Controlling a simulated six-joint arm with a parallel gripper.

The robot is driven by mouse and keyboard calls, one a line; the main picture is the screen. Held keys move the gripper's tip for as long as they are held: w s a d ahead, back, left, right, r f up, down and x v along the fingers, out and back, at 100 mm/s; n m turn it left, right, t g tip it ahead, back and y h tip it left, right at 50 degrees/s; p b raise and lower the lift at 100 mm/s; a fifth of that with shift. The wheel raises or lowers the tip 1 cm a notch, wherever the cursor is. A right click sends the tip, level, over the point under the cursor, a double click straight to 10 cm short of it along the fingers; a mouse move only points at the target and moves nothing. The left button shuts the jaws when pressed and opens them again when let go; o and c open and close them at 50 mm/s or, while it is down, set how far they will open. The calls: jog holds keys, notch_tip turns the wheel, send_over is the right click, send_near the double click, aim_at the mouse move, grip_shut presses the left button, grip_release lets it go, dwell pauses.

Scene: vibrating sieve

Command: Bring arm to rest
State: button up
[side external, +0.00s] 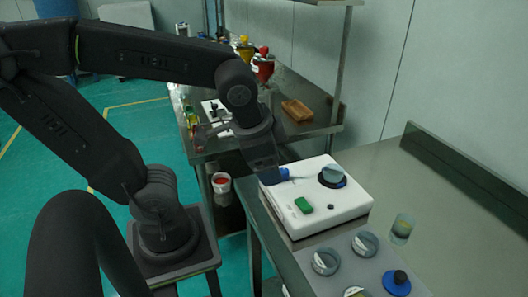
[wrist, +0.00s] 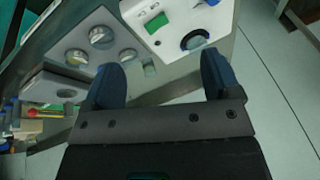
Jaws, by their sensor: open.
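My gripper (side external: 281,176) hangs over the left part of the white sieve machine (side external: 285,222) in the side view. One blue finger shows there, close to the machine's top; I cannot tell whether it touches. In the wrist view my gripper (wrist: 160,76) has its two blue fingers wide apart with nothing between them. The white machine (wrist: 205,17) lies beyond the fingertips, with a green switch (wrist: 156,23) and a round sieve opening (wrist: 194,40). In the side view the green switch (side external: 303,205) and a round grey sieve (side external: 332,176) are on its top.
A small clear jar (side external: 401,229) is beside the machine. A back bench holds a wooden tray (side external: 297,110) and red and yellow funnels. A white bucket (side external: 221,186) is below.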

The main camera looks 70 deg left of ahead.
jog(key=r+n, duration=0.1)
jog(key=s+d+r+n+t+h, duration=0.1)
jog(key=n, duration=0.1)
jog(key=shift+s+h, duration=0.15)
jog(key=shift+h, duration=0.15)
dwell(1.1)
